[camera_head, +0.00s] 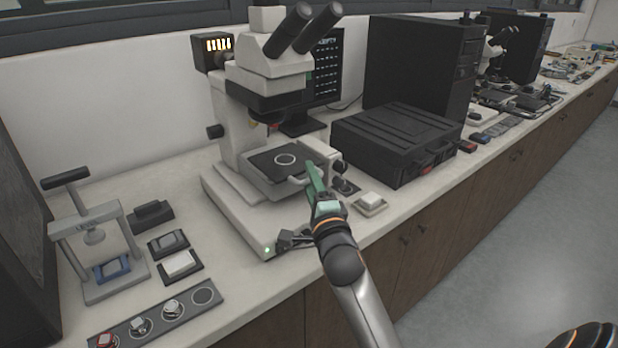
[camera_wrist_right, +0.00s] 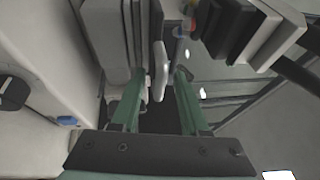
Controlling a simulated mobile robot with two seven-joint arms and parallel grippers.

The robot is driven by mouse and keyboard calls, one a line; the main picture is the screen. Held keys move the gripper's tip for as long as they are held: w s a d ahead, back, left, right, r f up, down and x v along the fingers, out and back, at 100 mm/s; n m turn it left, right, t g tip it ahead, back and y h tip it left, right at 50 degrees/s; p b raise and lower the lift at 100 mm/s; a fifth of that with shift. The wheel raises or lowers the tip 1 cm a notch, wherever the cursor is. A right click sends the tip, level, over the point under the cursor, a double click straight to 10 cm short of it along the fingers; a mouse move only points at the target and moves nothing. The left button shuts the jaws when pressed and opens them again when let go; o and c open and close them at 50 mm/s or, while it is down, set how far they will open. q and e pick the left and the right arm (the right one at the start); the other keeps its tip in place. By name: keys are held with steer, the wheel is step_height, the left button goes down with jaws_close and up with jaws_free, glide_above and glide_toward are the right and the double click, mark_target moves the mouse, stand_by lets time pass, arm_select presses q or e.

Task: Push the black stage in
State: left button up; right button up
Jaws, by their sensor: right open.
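The black stage (camera_head: 262,160) is a dark square plate with a pale ring, on a light carrier under the white microscope's (camera_head: 242,120) head. A pale handle (camera_head: 297,182) sticks out at the carrier's front right; a light bar that looks like this handle (camera_wrist_right: 160,70) shows in the right wrist view. My right gripper (camera_head: 311,175) has green fingers and is at the handle. In the right wrist view its fingers (camera_wrist_right: 157,92) are apart, with the bar between and beyond their tips. I cannot tell whether they touch it. My left gripper is not in view.
A small press (camera_head: 103,245) stands at the left, with a strip of round samples (camera_head: 160,316) in front. A black case (camera_head: 395,140) and a small white-topped block (camera_head: 370,203) are to the right of the microscope. The bench's front edge runs under my right arm.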

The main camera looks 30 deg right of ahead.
jaws_close()
stand_by(1.4)
